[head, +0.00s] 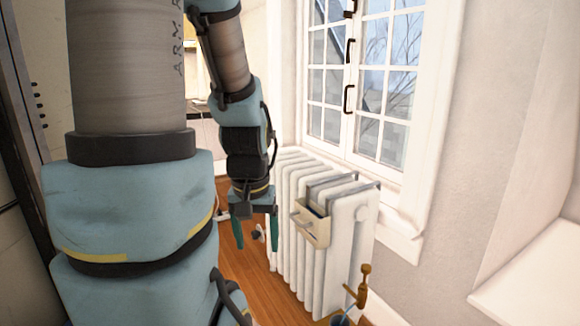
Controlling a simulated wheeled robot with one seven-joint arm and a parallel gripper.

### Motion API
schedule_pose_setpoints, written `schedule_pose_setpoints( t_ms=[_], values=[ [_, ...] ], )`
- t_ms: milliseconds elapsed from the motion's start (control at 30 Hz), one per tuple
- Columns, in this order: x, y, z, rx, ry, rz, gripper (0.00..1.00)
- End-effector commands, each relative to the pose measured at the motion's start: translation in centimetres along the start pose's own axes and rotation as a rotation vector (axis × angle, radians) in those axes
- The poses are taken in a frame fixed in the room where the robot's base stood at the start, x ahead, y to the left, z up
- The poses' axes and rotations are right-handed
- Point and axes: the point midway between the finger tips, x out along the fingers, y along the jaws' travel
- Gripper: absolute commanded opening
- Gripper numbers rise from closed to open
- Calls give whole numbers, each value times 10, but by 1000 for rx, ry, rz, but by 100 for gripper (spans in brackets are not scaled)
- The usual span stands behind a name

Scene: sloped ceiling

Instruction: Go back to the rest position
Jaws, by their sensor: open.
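My gripper (254,230) hangs pointing down in the head view, left of a white radiator. Its two green fingers are spread apart, with nothing visible between them. My arm fills the left of the view and hides what lies behind it.
The white radiator (284,200) stands under a window (365,80), with a small beige box (312,226) on its front. A brass-coloured valve or handle (363,287) rises at the lower right. Wooden floor (262,285) shows between my arm and the radiator. A white ledge (535,285) juts in at right.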

Motion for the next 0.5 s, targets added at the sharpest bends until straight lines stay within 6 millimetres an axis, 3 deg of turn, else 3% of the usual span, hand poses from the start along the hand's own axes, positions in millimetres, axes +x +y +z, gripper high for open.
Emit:
schedule_pose_setpoints(
  t_ms=[33,500],
  values=[
    [-23,0,-3,0,0,0,75],
    [-162,1,-23,1,0,0,75]
  ],
)
